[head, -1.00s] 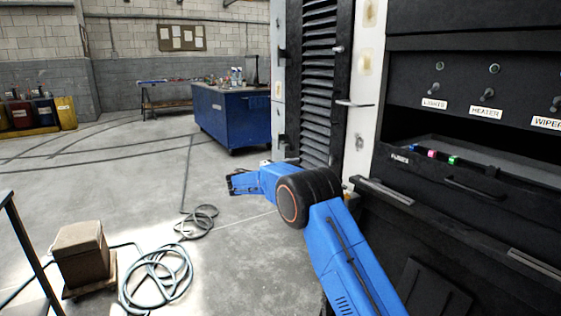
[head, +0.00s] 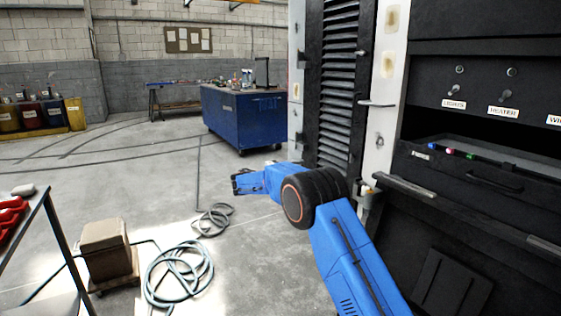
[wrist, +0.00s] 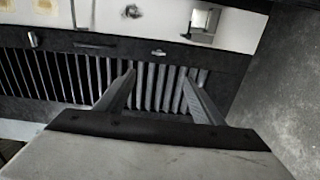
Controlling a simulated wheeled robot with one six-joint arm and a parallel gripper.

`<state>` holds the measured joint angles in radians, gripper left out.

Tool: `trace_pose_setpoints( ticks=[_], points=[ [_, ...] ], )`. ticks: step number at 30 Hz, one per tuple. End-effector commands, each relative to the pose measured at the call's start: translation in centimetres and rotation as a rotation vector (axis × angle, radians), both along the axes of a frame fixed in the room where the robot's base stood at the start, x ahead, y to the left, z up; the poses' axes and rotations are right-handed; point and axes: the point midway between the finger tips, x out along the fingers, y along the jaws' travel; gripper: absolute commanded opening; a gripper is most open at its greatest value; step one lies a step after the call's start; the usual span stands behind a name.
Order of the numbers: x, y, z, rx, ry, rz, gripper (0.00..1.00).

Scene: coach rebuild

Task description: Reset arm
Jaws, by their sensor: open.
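My blue arm reaches up from the bottom right in the head view, bends at a dark round joint and points left. My gripper (head: 235,184) is at its left end, over open floor. In the wrist view my gripper (wrist: 158,84) shows two fingers set apart with nothing between them. Beyond the fingers is a dark louvred panel (wrist: 60,75), which also shows upright in the head view (head: 341,85). I cannot tell the exact distance from the fingers to the louvres.
A black cabinet with labelled switches (head: 482,95) and a drawer (head: 485,175) stands close at right. A blue workbench (head: 245,118) is further back. Coiled hose (head: 180,270) and a box on a trolley (head: 107,250) lie left. A table edge (head: 45,215) intrudes at far left.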

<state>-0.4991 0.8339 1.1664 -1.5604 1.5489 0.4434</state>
Motion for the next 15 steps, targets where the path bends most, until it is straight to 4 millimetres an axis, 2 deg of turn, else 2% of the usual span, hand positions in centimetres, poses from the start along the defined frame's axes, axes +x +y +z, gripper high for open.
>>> trace_pose_setpoints(
  ticks=[8,15],
  points=[
    [-1.4,-2.3,1.4,0.044,0.031,-0.018,0.62],
    [-3.5,-5.5,3.2,0.109,0.069,-0.043,0.62]
  ],
)
